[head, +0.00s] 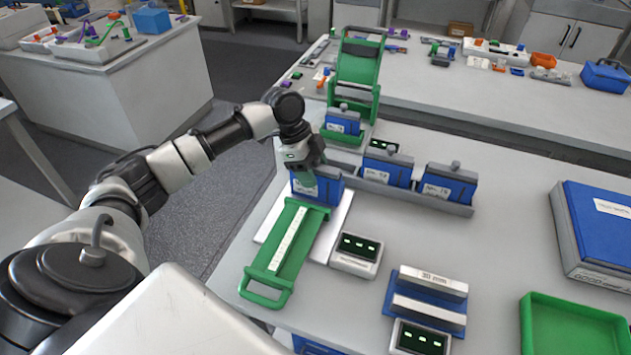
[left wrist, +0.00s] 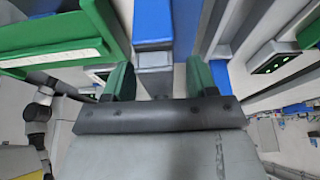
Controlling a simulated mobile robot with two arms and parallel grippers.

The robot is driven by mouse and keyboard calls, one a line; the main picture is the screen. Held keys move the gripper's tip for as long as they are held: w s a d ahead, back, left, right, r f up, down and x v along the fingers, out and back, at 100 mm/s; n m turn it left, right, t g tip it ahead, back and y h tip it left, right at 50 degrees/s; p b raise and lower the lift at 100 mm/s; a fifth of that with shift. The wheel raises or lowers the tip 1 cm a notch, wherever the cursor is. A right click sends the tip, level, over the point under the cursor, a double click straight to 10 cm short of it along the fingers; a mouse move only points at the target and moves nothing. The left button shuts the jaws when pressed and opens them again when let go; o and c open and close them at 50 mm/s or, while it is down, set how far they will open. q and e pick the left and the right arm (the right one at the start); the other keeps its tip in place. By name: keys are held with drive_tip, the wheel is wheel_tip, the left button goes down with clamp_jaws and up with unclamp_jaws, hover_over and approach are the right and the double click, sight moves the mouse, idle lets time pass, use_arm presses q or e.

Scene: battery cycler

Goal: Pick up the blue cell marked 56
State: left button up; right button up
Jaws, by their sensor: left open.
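Several blue cells with grey knobs and white labels show in the head view; their numbers are too small to read surely. One blue cell (head: 328,189) stands at the far end of a green tray with a handle (head: 266,280). My left gripper (head: 303,178) is right at this cell and partly hides it. In the left wrist view, the green fingertips (left wrist: 159,80) are apart, one on each side of the cell's grey knob (left wrist: 154,62). The cell's blue body (left wrist: 153,22) lies beyond. I cannot tell whether the fingers touch the knob. My right gripper is out of view.
Two blue cells, one in the middle (head: 376,170) and one at right (head: 436,190), stand in a grey rack. Another cell (head: 341,123) sits in a green frame (head: 358,68). A small display box (head: 356,252) is near the tray. A green bin (head: 572,325) is at lower right.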

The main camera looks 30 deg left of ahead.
use_arm(q)
drive_tip(key=shift+c, duration=1.2)
clamp_jaws()
drive_tip(key=shift+r, duration=0.1)
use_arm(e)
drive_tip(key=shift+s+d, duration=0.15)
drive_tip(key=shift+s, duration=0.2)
